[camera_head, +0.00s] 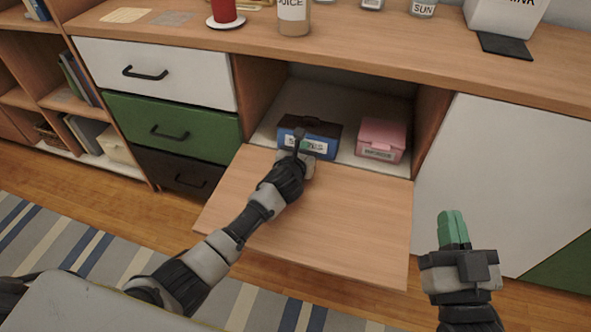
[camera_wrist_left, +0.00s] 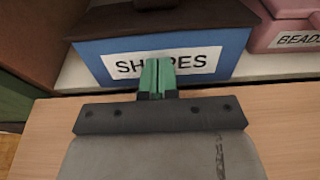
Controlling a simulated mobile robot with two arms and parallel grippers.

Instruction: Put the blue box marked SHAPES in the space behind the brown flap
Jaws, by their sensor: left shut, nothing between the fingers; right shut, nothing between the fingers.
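The blue box marked SHAPES (camera_head: 322,132) has a dark brown lid and stands in the open compartment behind the lowered brown flap (camera_head: 330,210). It also shows in the left wrist view (camera_wrist_left: 105,55), with its label facing me. My left gripper (camera_head: 302,147) is shut and empty, with its green fingertips right in front of the label and hiding its middle letters; I cannot tell whether they touch the box. The same gripper shows in the left wrist view (camera_wrist_left: 158,76). My right gripper (camera_head: 452,222) is shut and empty, off to the right of the flap.
A pink box marked BEADS (camera_head: 382,138) stands to the right in the compartment, with a gap between the boxes. Drawers (camera_head: 165,123) flank the left and a white panel (camera_head: 500,170) the right. A bottle (camera_head: 294,15) and a red item (camera_head: 223,10) stand on the cabinet top.

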